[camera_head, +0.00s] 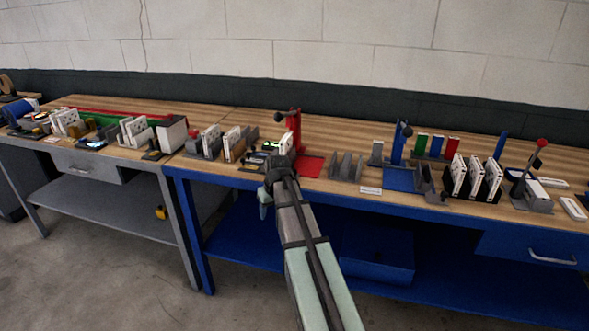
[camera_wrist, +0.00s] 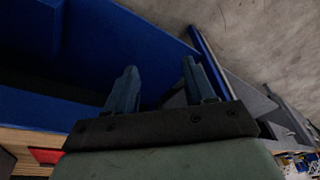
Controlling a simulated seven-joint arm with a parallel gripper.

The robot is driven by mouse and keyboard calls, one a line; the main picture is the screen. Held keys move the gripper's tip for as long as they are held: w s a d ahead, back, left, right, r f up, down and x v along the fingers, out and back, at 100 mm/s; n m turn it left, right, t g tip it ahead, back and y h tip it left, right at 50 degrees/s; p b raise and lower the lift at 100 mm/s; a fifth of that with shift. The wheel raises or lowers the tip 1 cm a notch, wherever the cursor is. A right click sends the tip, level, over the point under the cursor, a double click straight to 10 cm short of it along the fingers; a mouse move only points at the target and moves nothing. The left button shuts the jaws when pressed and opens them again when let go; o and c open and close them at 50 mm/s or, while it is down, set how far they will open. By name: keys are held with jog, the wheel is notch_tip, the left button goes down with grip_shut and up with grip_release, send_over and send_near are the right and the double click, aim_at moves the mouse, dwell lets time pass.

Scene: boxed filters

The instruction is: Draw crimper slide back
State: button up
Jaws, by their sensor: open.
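My gripper (camera_wrist: 159,84) is open and empty in the wrist view, its two fingers apart over the blue bench's lower part. In the head view my gripper (camera_head: 264,206) hangs in front of the blue bench's front edge, below the tabletop. A red press-like stand (camera_head: 294,132) is on the bench just behind it. A similar blue stand (camera_head: 398,143) is to the right. A lever device (camera_head: 535,190) with a red knob and grey base stands at the far right. I cannot tell which of these is the crimper, and no slide is clearly visible.
The wooden tabletop (camera_head: 345,142) carries grey racks (camera_head: 346,166), white filters in holders (camera_head: 474,178) and coloured boxes (camera_head: 437,146). A grey bench (camera_head: 130,162) adjoins on the left. A blue lower shelf (camera_head: 460,262) lies beneath. Open floor is in front.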

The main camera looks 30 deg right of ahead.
jog(key=w+d+r+t, duration=0.1)
jog(key=w+d+r, duration=0.2)
jog(key=d+r, duration=0.65)
send_near(294, 170)
jog(key=shift+t, duration=0.4)
jog(key=x, duration=0.8)
jog(key=shift+s+a+f, duration=0.15)
jog(key=shift+s+f, duration=0.15)
jog(key=shift+s, duration=0.05)
grip_shut()
